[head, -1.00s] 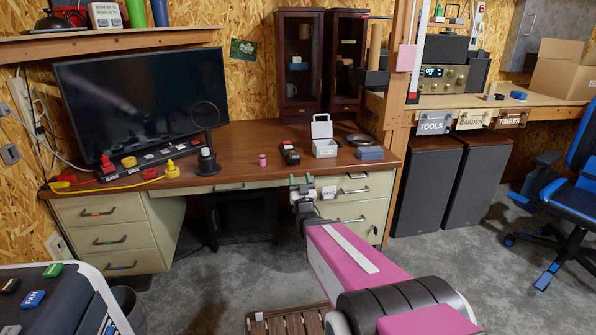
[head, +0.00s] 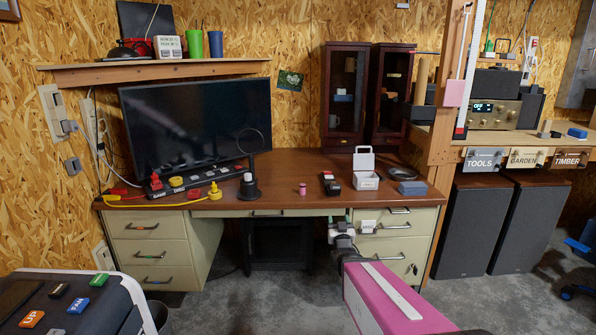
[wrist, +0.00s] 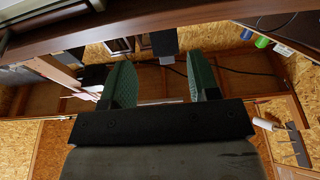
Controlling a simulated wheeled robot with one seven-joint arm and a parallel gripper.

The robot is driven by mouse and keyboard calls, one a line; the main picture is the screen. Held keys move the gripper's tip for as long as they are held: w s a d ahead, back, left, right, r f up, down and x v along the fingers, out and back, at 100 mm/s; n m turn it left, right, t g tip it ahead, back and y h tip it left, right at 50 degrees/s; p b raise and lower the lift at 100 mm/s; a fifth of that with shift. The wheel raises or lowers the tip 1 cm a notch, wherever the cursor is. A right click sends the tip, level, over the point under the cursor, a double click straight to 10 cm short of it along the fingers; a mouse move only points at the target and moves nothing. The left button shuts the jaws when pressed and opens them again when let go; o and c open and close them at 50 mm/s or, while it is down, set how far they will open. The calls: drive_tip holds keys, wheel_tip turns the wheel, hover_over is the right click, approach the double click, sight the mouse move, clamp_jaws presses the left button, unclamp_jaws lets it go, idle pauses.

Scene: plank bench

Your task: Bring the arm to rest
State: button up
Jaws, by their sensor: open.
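My gripper (head: 341,226) is in front of the desk, just left of the labelled top right drawer (head: 395,223). In the wrist view my gripper (wrist: 160,80) shows two green fingers spread wide apart, with nothing held between them. The pink and white arm (head: 390,295) reaches up to it from the lower right. The desk's dark edge (wrist: 130,38) crosses the top of the wrist view. I cannot tell whether the fingers touch the desk front.
The brown desktop (head: 275,199) carries a white open box (head: 366,180), a blue block (head: 412,187), a pink spool (head: 302,188) and a black stand (head: 250,187). A black console with coloured buttons (head: 28,318) stands at lower left. Grey floor (head: 225,300) is open before the desk.

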drive_tip(key=s+f+g, duration=0.5)
drive_tip(key=f+g, duration=0.7)
drive_tip(key=s+f+g, duration=0.1)
drive_tip(key=s+g, duration=0.7)
drive_tip(key=s, duration=0.4)
drive_tip(key=shift+s+f+g, duration=0.15)
drive_tip(key=shift+f+g, duration=0.1)
drive_tip(key=shift+g, duration=0.15)
